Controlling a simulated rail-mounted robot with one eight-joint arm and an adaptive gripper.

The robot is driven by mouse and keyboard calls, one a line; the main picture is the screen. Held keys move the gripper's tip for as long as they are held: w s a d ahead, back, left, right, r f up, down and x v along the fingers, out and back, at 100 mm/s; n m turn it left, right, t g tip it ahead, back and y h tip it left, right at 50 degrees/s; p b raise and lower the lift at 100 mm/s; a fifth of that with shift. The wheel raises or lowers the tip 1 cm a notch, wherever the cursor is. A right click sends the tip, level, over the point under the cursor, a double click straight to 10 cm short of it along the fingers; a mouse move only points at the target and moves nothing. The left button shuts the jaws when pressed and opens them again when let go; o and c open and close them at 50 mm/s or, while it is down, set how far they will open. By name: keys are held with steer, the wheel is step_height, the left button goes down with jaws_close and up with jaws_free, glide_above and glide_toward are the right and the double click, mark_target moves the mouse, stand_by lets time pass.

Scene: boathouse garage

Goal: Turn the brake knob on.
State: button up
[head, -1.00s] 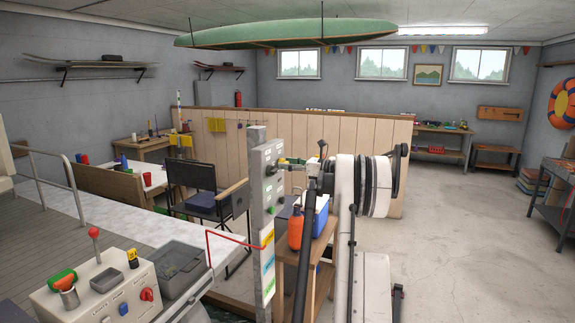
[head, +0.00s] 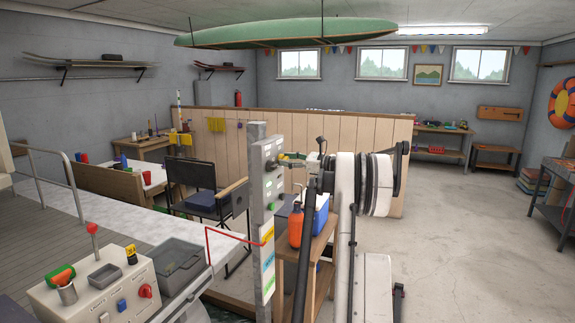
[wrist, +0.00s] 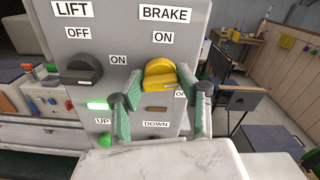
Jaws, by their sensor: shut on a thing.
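The yellow brake knob (wrist: 158,72) is on the grey control panel (wrist: 75,130), under the labels BRAKE and ON. Its raised grip lies nearly crosswise, slightly tilted in the wrist view. My gripper (wrist: 160,88) is shut on the knob, with one green-padded finger on either side. A second label to the lower right of the knob is partly hidden by the right finger. In the head view, the panel (head: 267,158) stands upright on a grey post, and my gripper (head: 286,164) reaches its face from the right. The knob itself is hard to make out there.
Left of the brake knob is a black LIFT knob (wrist: 81,70). Below it are a lit green indicator (wrist: 98,105) and a green UP button (wrist: 105,139). A small wooden stand (head: 318,250) holding an orange bottle (head: 295,229) is beside the post.

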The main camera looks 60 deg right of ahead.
steer(key=shift+a+f+n+b, duration=0.1)
steer(key=shift+n+b, duration=1.45)
steer(key=shift+n, duration=2.25)
steer(key=shift+a+f+n+b, duration=0.1)
steer(key=shift+n+b, duration=1.45)
steer(key=shift+n, duration=2.25)
steer(key=o, duration=1.2)
steer(key=shift+c, duration=0.2)
steer(key=shift+s+d, duration=0.1)
steer(key=s+d, duration=0.2)
steer(key=s, duration=0.9)
steer(key=shift+s, duration=0.3)
